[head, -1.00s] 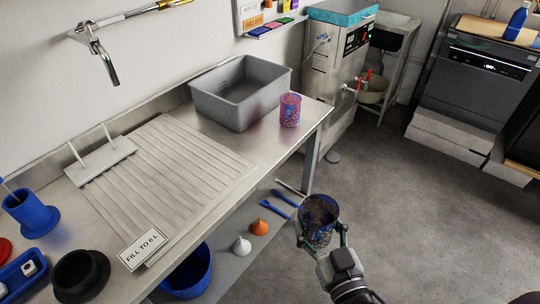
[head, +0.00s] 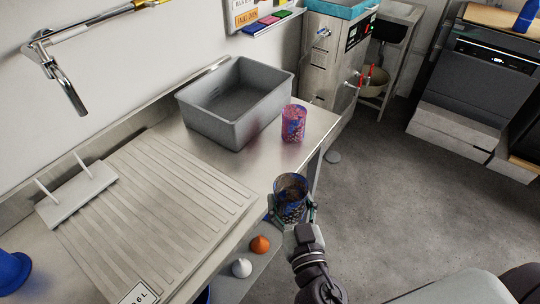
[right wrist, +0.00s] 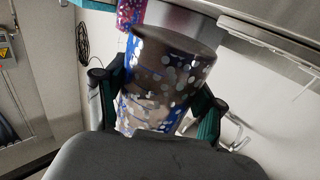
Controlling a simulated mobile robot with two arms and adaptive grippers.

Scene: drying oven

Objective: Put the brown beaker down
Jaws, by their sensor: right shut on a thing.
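The brown beaker (head: 291,192), brown with blue and pale speckles, is upright in my right gripper (head: 293,208), just off the front edge of the steel counter (head: 244,168). In the right wrist view the beaker (right wrist: 168,80) fills the middle, with a finger of the right gripper (right wrist: 155,100) on each side of it. The right gripper is shut on it. My left gripper is not in view.
A pink-and-blue speckled beaker (head: 294,124) stands on the counter beside a grey basin (head: 237,103). A ribbed drainboard (head: 150,210) covers the counter's left part. Bare steel lies between. Orange (head: 260,244) and white (head: 242,268) cones are on a lower shelf.

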